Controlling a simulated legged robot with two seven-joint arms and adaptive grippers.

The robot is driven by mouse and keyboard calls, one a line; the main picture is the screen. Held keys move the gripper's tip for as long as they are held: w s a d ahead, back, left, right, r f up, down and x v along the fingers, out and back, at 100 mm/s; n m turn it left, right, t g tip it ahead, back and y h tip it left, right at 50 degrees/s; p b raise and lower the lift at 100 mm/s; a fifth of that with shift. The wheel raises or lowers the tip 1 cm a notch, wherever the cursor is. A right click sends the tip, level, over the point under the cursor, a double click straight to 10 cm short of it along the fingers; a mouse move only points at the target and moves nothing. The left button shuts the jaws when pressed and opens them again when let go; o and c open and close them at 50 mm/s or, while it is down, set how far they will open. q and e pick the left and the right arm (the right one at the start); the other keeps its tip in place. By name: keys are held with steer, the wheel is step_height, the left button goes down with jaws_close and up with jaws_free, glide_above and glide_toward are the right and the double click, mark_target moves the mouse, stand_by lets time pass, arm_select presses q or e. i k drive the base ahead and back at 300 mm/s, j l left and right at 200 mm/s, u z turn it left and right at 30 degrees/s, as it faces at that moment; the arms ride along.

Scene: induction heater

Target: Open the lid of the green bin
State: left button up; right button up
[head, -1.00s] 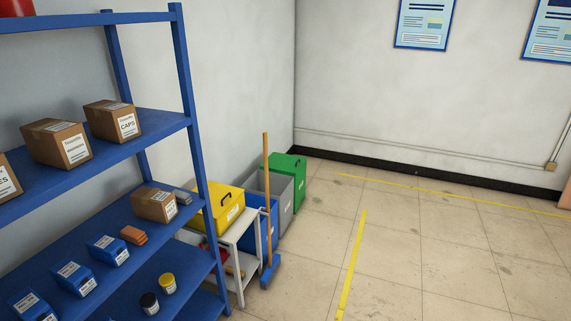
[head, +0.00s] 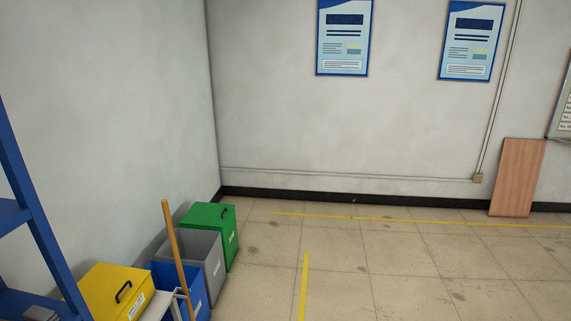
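The green bin (head: 231,250) stands at the far end of a row of bins along the left wall, near the room corner. A white label shows on the bin's right side. Neither of my grippers shows in the head view.
A grey bin (head: 213,266), a blue bin (head: 197,292) and a yellow-lidded box (head: 103,290) stand in front of the green bin. A wooden broom handle (head: 176,248) leans there. A blue shelf post (head: 35,215) is at left. Floor (head: 400,265) to the right is clear.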

mark_target(205, 214)
steer(key=i, duration=2.2)
